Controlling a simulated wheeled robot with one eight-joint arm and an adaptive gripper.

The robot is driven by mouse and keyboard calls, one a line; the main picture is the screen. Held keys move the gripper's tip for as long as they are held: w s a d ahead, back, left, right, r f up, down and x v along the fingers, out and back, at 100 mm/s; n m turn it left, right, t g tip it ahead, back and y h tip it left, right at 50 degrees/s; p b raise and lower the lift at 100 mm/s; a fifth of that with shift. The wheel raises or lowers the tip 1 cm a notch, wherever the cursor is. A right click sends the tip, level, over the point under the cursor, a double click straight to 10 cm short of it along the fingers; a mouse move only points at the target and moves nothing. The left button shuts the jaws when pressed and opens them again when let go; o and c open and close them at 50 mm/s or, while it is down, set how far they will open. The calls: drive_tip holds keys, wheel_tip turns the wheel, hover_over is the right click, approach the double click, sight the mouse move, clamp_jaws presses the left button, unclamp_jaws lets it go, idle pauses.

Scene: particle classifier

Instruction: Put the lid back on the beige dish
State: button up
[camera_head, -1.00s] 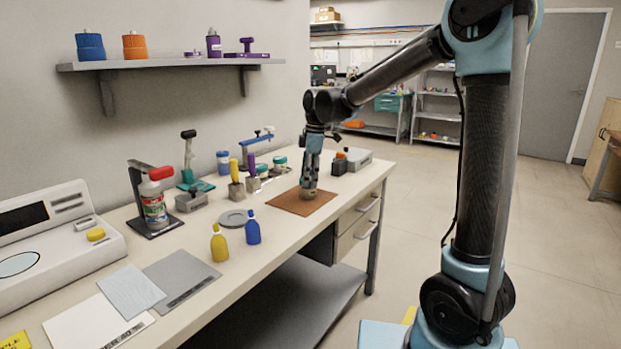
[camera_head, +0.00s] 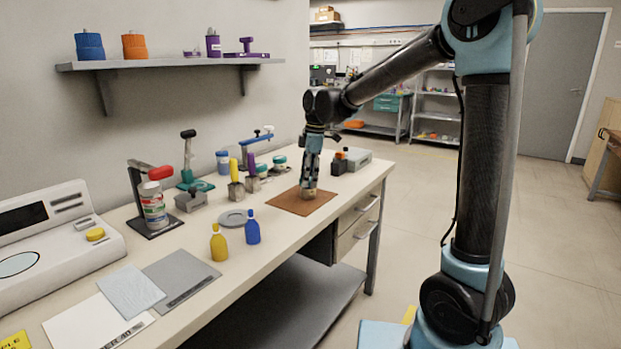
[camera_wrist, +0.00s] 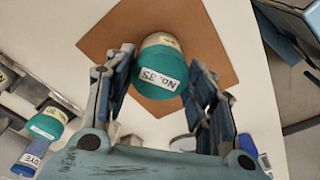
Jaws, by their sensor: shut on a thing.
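A beige dish (camera_wrist: 159,40) stands on a brown mat (camera_wrist: 105,32) on the workbench. A teal lid (camera_wrist: 158,82) with a label reading "NO. 35" is at its top in the wrist view, and I cannot see a gap between them. My gripper (camera_wrist: 160,63) has a finger on each side of the lid and is shut on it. In the head view, my gripper (camera_head: 309,183) points down over the mat, and the beige dish (camera_head: 308,194) shows at its fingertips. The lid is hidden there by the fingers.
Other teal-lidded jars (camera_head: 279,162) stand behind and left of the mat. A yellow bottle (camera_head: 218,246) and a blue bottle (camera_head: 252,230) stand nearer the front edge, beside a grey disc (camera_head: 233,218). Dark blocks (camera_head: 339,166) and a grey box (camera_head: 357,158) sit behind the mat.

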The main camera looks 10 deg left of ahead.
drive_tip(key=shift+f, duration=0.4)
idle(0.4)
drive_tip(key=o, duration=1)
drive_tip(key=shift+o, duration=0.2)
drive_tip(key=shift+r, duration=0.1)
